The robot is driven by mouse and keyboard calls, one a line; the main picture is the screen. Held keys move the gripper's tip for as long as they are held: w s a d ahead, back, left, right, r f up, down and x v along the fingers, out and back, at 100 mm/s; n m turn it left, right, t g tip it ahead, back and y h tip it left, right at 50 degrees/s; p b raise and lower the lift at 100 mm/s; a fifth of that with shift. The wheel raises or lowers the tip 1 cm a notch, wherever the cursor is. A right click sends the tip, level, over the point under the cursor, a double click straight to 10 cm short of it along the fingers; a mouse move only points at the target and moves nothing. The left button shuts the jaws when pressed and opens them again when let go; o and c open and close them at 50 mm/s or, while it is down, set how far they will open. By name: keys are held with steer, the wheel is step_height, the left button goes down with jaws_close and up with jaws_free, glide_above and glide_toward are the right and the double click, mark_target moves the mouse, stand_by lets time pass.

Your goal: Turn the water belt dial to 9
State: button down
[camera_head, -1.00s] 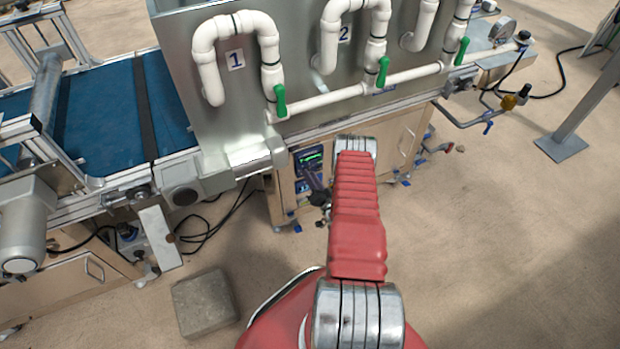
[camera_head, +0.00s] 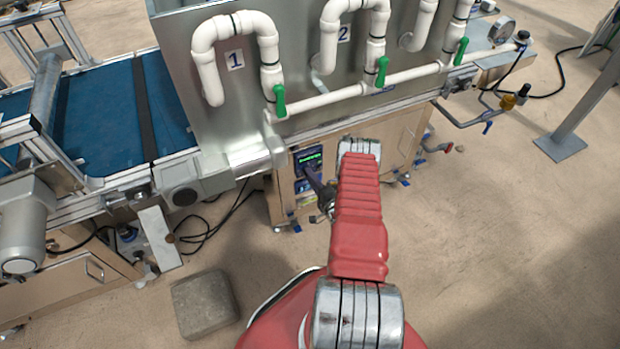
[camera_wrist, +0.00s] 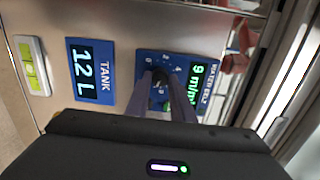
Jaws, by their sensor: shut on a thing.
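The water belt dial (camera_wrist: 159,76) is a dark knob on a blue panel (camera_wrist: 150,60) with white numerals around it, seen sideways in the wrist view. The display (camera_wrist: 197,86) beside it glows green and reads 9 m/min. My gripper (camera_wrist: 160,80) has one finger on each side of the knob and is shut on it. The fingers hide part of the knob and scale, so its pointer is unclear. In the head view, my gripper (camera_head: 312,180) reaches the control panel (camera_head: 309,161) on the wooden cabinet, and the dial is hidden there.
White pipes (camera_head: 325,98) with green valves run above the cabinet (camera_head: 398,135). A concrete block (camera_head: 204,303) lies on the floor. The floor at right is mostly clear.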

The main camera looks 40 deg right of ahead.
steer(key=shift+f+m, duration=0.2)
steer(key=shift+m, duration=0.3)
steer(key=c, duration=1.5)
jaws_free()
steer(key=shift+r, duration=0.1)
steer(key=shift+c, duration=0.2)
steer(key=shift+s, duration=0.1)
steer(key=v, duration=1.3)
steer(key=shift+s, duration=0.35)
steer(key=shift+a+f, duration=0.1)
steer(key=shift+f, duration=0.15)
